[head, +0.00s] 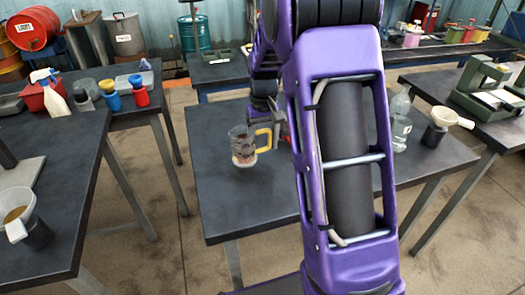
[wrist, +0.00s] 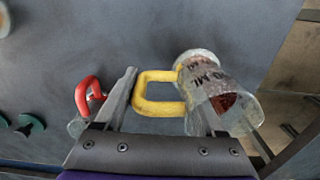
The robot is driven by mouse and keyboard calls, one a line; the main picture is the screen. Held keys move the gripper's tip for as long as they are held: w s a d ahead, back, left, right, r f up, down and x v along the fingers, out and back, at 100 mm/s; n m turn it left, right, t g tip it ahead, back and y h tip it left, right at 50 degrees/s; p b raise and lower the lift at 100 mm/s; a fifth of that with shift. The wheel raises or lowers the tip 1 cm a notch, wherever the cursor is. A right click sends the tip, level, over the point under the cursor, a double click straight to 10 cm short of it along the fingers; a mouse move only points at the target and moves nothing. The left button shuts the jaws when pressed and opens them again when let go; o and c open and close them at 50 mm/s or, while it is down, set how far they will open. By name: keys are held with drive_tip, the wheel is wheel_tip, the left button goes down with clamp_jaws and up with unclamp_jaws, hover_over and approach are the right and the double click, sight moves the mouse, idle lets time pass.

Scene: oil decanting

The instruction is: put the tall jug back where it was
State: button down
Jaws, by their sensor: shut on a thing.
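The clear jug (head: 241,146) with black markings and a yellow handle (head: 264,138) is over the middle table, left of my arm. It holds a little dark reddish-brown content low down. My gripper (head: 275,122) is at its handle side. In the wrist view, the yellow handle (wrist: 157,109) lies between the fingers of my gripper (wrist: 160,82), which is shut on it; the clear jug body (wrist: 227,103) is to the right. I cannot tell whether the jug's base touches the table. A red handle (wrist: 88,92) of another clear vessel shows left of the fingers, mostly hidden in the head view.
The middle table (head: 222,190) is clear left of and in front of the jug. A clear bottle (head: 401,125) and a dark pot with a funnel (head: 436,134) stand to the right. Another funnel (head: 17,212) stands on the left table (head: 65,170).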

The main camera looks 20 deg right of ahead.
sight(263, 149)
drive_tip(key=shift+f, duration=1.4)
drive_tip(key=shift+f, duration=0.1)
drive_tip(key=shift+f, duration=0.15)
unclamp_jaws()
wheel_tip(263, 149, up, 12)
drive_tip(key=shift+r+p, duration=0.25)
drive_tip(key=shift+p, duration=0.15)
